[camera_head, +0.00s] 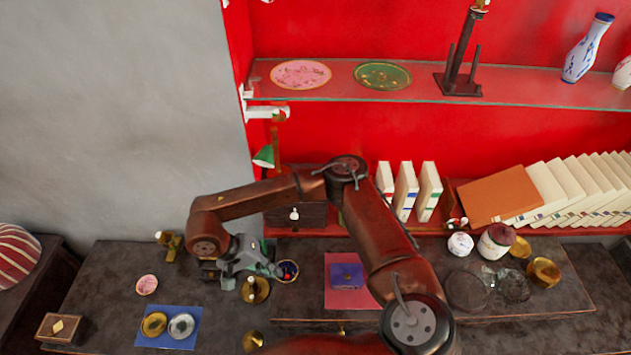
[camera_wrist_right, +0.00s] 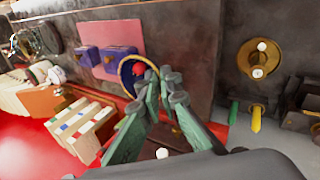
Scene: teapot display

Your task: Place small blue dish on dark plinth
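The small blue dish (camera_head: 287,270) has a gold rim and a red patch inside. It is at the fingertips of my right gripper (camera_head: 271,270) in the head view. In the right wrist view, the fingers (camera_wrist_right: 155,93) close in on the rim of the dish (camera_wrist_right: 135,66), which appears pinched between them. A dark blue-purple block (camera_head: 347,276) stands on a pink mat, right of the dish; it also shows in the wrist view (camera_wrist_right: 117,62). I cannot tell for certain whether this block is the dark plinth. My left gripper is out of view.
A brass stand (camera_head: 255,290) is close below the right gripper. A blue mat (camera_head: 151,341) bears two round metal pieces on the left. A pink dish (camera_head: 147,285) lies nearby. White books (camera_head: 405,190) stand behind. Bowls and jars (camera_head: 495,241) crowd the right side.

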